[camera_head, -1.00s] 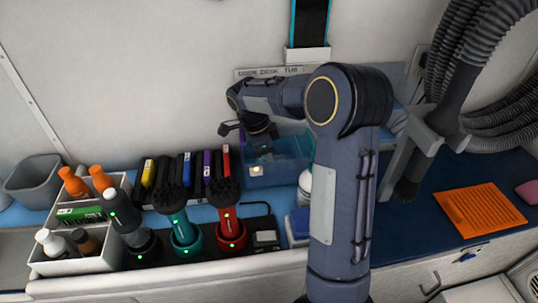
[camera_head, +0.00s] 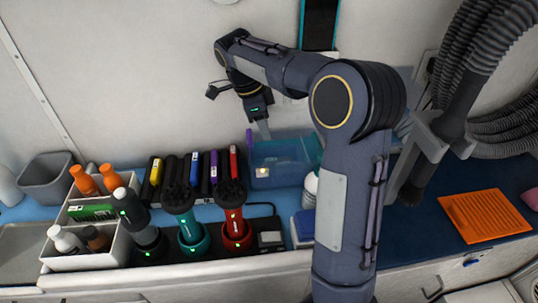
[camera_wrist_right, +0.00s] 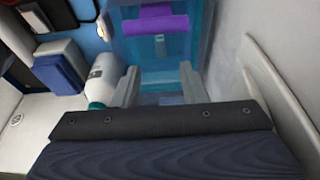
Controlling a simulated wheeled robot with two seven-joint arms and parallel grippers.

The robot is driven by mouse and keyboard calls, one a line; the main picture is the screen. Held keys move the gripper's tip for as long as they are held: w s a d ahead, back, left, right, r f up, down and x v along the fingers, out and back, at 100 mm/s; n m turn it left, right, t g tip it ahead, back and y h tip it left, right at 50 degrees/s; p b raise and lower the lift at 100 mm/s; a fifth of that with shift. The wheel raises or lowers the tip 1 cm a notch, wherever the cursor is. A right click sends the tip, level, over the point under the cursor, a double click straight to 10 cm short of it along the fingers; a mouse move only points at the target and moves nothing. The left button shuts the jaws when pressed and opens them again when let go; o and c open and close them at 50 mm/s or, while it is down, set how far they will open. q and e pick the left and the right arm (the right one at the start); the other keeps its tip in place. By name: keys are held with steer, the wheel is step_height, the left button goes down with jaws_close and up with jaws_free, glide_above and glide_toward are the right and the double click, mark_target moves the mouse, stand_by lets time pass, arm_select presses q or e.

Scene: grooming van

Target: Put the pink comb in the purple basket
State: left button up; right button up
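I cannot make out a pink comb or a purple basket for certain. A pink thing (camera_head: 530,195) is cut off at the right edge of the head view; its kind cannot be told. My right gripper (camera_head: 264,128) points down above the translucent blue bin (camera_head: 290,178) by the wall. In the right wrist view its two pale fingers (camera_wrist_right: 160,88) stand apart with nothing seen between them. A purple piece (camera_head: 249,139) stands at the bin's back left, just left of the fingers; a purple piece (camera_wrist_right: 155,22) also lies beyond them in the wrist view. My left gripper is not in view.
A white caddy of bottles (camera_head: 80,263), upright clippers (camera_head: 190,230) and a row of coloured-label cases (camera_head: 190,175) fill the left counter. A white bottle (camera_wrist_right: 104,80) stands beside the bin. An orange slab (camera_head: 484,215) lies right. Hoses (camera_head: 490,50) hang right.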

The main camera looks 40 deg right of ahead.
steer(key=s+a+f+n+t+y, duration=0.1)
steer(key=s+a+n+t+y, duration=0.1)
steer(key=s+a+n, duration=0.3)
steer(key=s+a+f+n+t+y, duration=0.2)
steer(key=s+a+n, duration=0.2)
steer(key=s+n, duration=0.5)
steer(key=s+a+f+n+t+y, duration=0.1)
steer(key=s+a+n+t+y, duration=0.1)
steer(key=s+a+n, duration=0.3)
steer(key=shift+s+a+f+n+t, duration=0.1)
steer(key=shift+s+a+n+t, duration=0.1)
steer(key=shift+s+n, duration=0.7)
steer(key=shift+s+a+f+n+t, duration=0.1)
steer(key=shift+s+a+n+t, duration=0.15)
steer(key=shift+s, duration=1.15)
steer(key=shift+s+a+f+n, duration=0.2)
steer(key=shift+f+n, duration=0.05)
steer(key=shift+n, duration=0.2)
